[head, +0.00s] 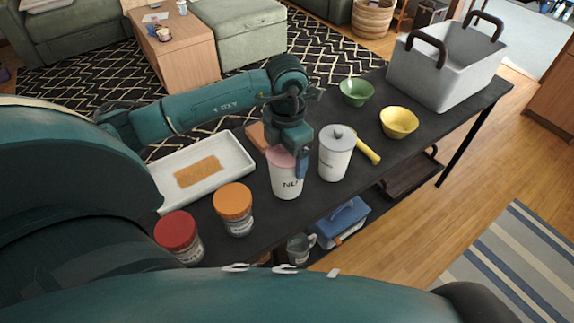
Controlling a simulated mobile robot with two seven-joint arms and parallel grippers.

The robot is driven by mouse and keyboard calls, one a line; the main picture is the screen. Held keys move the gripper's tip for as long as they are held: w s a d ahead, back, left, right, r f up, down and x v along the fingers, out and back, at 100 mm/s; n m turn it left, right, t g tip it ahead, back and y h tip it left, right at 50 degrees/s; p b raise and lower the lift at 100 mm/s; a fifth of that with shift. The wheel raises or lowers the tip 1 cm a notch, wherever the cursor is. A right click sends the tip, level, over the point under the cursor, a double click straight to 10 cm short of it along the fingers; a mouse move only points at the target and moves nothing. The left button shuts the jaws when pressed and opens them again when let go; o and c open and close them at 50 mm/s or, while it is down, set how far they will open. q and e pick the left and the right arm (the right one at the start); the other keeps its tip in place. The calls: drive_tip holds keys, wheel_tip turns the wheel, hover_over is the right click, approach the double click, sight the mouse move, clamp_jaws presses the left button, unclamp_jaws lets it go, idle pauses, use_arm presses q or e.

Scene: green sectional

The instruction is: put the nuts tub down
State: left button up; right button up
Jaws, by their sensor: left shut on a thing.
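The nuts tub (286,184) is a white tub with a pink lid and dark lettering that begins "NU". It is upright at the middle of the dark table (283,222), near the front edge. My left gripper (287,158) is over it from above and shut on it, with one blue finger down its right side. The other finger is mostly hidden. I cannot tell whether the tub's base touches the table or hangs just above it. My right gripper is not in view.
A white canister (335,158) stands close right of the tub, with a yellow-handled thing (366,147) behind it. Orange-lidded (233,205) and red-lidded (178,235) jars and a white tray (228,166) are left. Green (356,92) and yellow (398,122) bowls and a grey bin (450,70) are right.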

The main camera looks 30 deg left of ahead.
use_arm(q)
wheel_tip(320, 180, down, 4)
drive_tip(key=shift+r, duration=0.15)
drive_tip(key=shift+f, duration=0.25)
